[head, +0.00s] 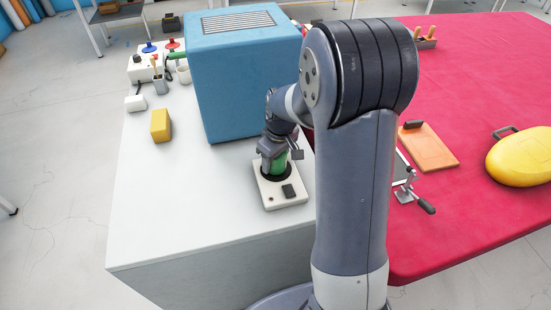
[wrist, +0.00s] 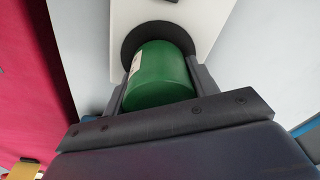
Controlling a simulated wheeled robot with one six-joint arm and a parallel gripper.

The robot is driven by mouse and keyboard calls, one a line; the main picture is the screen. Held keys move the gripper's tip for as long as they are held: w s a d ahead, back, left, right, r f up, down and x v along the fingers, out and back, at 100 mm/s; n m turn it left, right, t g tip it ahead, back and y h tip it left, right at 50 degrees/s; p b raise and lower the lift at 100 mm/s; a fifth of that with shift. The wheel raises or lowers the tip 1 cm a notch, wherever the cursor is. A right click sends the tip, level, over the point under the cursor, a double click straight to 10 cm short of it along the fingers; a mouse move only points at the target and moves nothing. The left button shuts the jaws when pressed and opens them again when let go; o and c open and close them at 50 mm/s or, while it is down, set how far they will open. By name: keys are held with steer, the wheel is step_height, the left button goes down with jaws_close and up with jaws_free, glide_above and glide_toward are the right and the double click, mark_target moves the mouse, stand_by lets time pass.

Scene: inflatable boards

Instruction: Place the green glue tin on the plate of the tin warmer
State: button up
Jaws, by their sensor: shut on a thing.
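The green glue tin (head: 279,164) is between the fingers of my gripper (head: 272,163), which is shut on it. In the wrist view the tin (wrist: 158,76) fills the space between the fingers of my gripper (wrist: 159,90). The tin warmer (head: 281,193) is a white box on the white table, with a dark round plate (head: 264,175) and a black switch at its front.
A large blue box (head: 235,75) stands right behind the warmer. A yellow block (head: 161,126) lies to the left. The white table (head: 165,215) is clear in front. A red table (head: 470,90) at right holds an orange board (head: 430,148) and a yellow object (head: 522,160).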

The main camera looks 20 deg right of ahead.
steer(key=shift+f, duration=0.2)
steer(key=shift+f, duration=0.15)
steer(key=o, duration=1.3)
steer(key=r, duration=0.4)
steer(key=s+r, duration=0.1)
steer(key=r, duration=0.7)
steer(key=shift+s+d+r, duration=0.15)
steer(key=shift+d+r, duration=0.1)
steer(key=shift+d, duration=0.1)
